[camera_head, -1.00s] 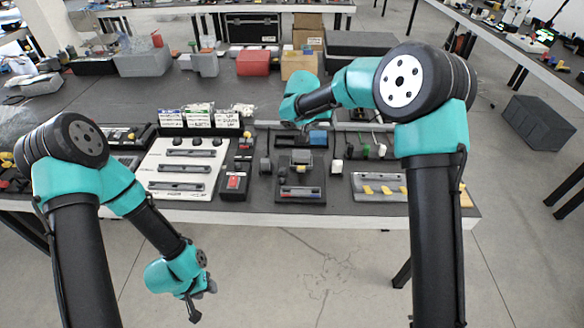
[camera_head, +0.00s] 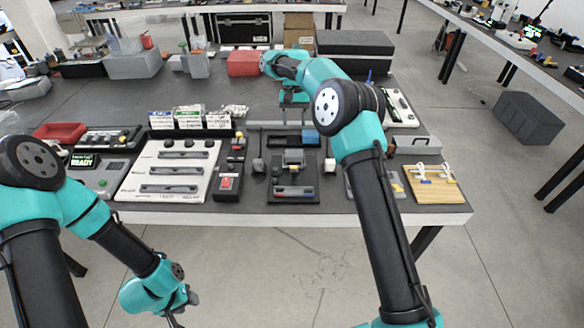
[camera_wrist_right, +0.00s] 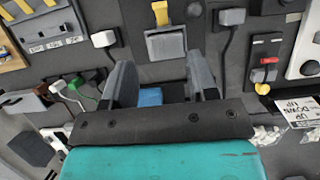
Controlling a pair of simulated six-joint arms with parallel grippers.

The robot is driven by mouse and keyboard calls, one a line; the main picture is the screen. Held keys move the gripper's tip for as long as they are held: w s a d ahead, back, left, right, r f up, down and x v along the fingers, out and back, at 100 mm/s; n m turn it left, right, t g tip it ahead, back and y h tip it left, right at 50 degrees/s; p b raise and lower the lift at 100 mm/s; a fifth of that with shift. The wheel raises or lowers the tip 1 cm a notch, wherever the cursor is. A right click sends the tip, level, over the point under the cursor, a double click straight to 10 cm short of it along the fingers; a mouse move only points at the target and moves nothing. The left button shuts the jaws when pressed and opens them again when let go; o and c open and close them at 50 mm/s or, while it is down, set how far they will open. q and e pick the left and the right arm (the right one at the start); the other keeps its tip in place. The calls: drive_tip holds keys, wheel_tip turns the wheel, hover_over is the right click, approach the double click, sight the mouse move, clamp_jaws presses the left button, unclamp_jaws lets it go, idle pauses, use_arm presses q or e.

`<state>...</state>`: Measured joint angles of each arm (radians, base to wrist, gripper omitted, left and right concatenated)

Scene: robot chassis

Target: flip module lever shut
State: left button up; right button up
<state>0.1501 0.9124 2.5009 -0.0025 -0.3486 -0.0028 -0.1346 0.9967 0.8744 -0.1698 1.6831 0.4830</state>
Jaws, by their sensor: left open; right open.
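A grey module block (camera_head: 293,158) sits on a dark base plate (camera_head: 291,202) in the middle of the table. In the right wrist view the module (camera_wrist_right: 166,44) shows a yellow lever-like tab (camera_wrist_right: 160,13) on its side away from my fingers. I cannot tell from these frames whether the lever is up or down. My right gripper (camera_head: 294,100) hangs over the table behind the module. In the right wrist view its two fingers (camera_wrist_right: 162,78) are apart, with nothing held between them. My left gripper (camera_head: 176,312) is in front of the table edge, empty.
A blue block (camera_head: 310,137) lies just behind the module. A red switch box (camera_head: 227,184) and a white panel with slots (camera_head: 170,172) are to the left. A wooden board with white hooks (camera_head: 434,183) is to the right. Small blocks on cables flank the module.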

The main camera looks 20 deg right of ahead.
sight(294, 167)
drive_tip(key=x, duration=1.7)
drive_tip(key=shift+f, duration=0.25)
drive_tip(key=shift+c, duration=0.4)
